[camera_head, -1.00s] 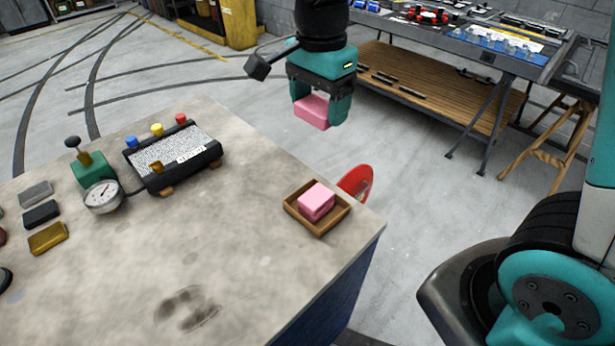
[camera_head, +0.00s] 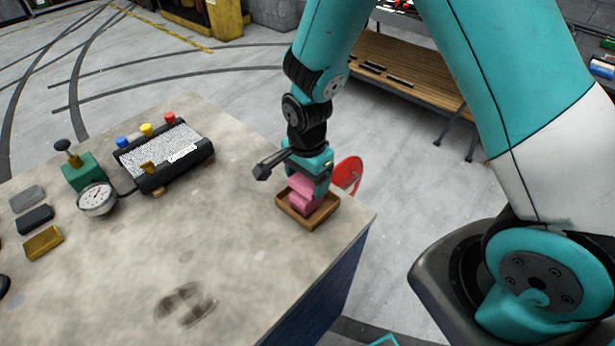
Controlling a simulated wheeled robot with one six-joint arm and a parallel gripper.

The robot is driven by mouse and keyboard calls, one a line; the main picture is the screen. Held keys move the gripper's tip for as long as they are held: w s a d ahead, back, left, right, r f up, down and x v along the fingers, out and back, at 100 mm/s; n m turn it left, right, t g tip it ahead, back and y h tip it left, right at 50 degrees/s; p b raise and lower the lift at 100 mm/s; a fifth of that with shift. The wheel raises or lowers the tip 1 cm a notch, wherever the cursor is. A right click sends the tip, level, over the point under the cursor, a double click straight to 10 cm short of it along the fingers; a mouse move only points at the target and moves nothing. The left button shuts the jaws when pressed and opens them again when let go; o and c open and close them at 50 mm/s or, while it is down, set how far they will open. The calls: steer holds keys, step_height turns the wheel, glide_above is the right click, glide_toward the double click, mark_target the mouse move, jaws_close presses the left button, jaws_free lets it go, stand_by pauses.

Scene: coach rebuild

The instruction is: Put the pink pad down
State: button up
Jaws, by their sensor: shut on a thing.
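My gripper (camera_head: 308,182) is shut on a pink pad (camera_head: 303,185) and holds it low over the small brown wooden tray (camera_head: 322,217) near the table's right corner. A second pink pad (camera_head: 299,203) lies in the tray, just below the held one. The held pad appears to be on or just above the lower pad; I cannot tell whether they touch. The gripper hides part of both pads and the tray's back side.
A black panel (camera_head: 163,154) with coloured knobs and a round gauge (camera_head: 97,199) stand to the left. Several small blocks lie at far left. A red disc (camera_head: 348,173) is just behind the tray.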

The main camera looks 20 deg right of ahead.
mark_target(307, 180)
steer(key=shift+f, duration=0.4)
steer(key=shift+f, duration=0.15)
steer(key=o, duration=1)
steer(key=shift+c, duration=0.2)
step_height(307, 180, up, 12)
steer(key=b, duration=0.2)
steer(key=s+a+r+n+y, duration=0.2)
steer(key=s+r+n, duration=0.3)
steer(key=s+n, duration=0.4)
steer(key=s+a+r+n+y, duration=0.2)
steer(key=s+r+n, duration=0.4)
steer(key=s+n, duration=0.3)
steer(key=n, duration=0.2)
steer(key=shift+a+n, duration=0.35)
steer(key=shift+n, duration=0.05)
